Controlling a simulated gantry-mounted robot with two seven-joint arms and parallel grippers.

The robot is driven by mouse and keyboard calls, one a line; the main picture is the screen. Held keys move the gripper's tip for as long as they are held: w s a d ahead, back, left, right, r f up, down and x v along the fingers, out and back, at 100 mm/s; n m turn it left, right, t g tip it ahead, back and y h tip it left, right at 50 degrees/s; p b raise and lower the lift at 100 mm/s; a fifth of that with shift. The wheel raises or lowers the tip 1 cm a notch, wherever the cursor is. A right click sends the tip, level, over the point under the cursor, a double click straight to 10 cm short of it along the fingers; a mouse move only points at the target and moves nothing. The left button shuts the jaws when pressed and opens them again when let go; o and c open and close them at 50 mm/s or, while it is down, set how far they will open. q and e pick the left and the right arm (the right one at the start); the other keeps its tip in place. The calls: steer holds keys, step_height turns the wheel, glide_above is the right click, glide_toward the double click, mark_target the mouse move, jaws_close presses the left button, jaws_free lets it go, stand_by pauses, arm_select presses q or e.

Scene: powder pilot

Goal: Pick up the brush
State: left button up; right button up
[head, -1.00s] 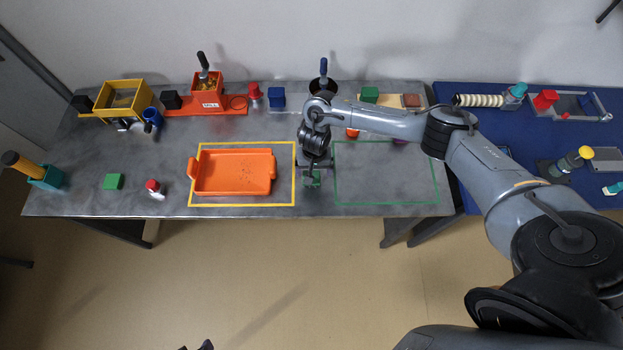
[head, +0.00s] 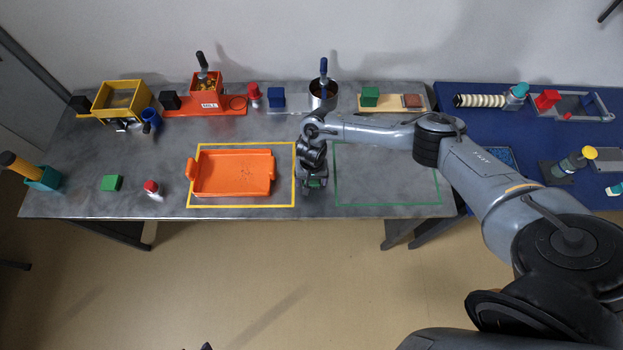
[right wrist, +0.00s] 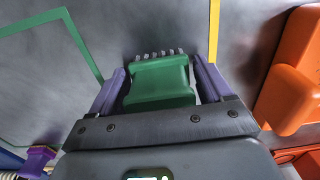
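The brush is a green block with a row of short grey bristles at its far edge in the right wrist view (right wrist: 160,82). It also shows as a bit of green on the table in the head view (head: 315,184), between the yellow and green outlines, mostly covered by my gripper. My right gripper (right wrist: 160,72) has its purple fingers on either side of the brush. A thin gap seems to show beside the right finger, so I cannot tell if they press on it. The gripper is low over the brush in the head view (head: 314,178).
An orange tray (head: 233,193) lies in the yellow outline (head: 190,185), just left of my gripper. The green outline (head: 437,180) to the right is empty. A metal pot (head: 323,98) stands behind. A green block (head: 112,183) and a red-topped item (head: 152,187) are farther left.

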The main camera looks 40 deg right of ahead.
steer(key=c, duration=0.8)
steer(key=shift+r, duration=0.1)
steer(key=shift+r, duration=0.5)
steer(key=r, duration=0.1)
steer(key=r+p, duration=0.1)
steer(key=r, duration=0.1)
steer(key=shift+d+r, duration=0.25)
steer(key=shift+d, duration=0.1)
steer(key=s+d+r, duration=0.1)
steer(key=d+r, duration=0.5)
steer(key=d, duration=0.5)
steer(key=shift+s+r, duration=0.2)
steer(key=shift+s, duration=0.2)
steer(key=shift+a, duration=0.1)
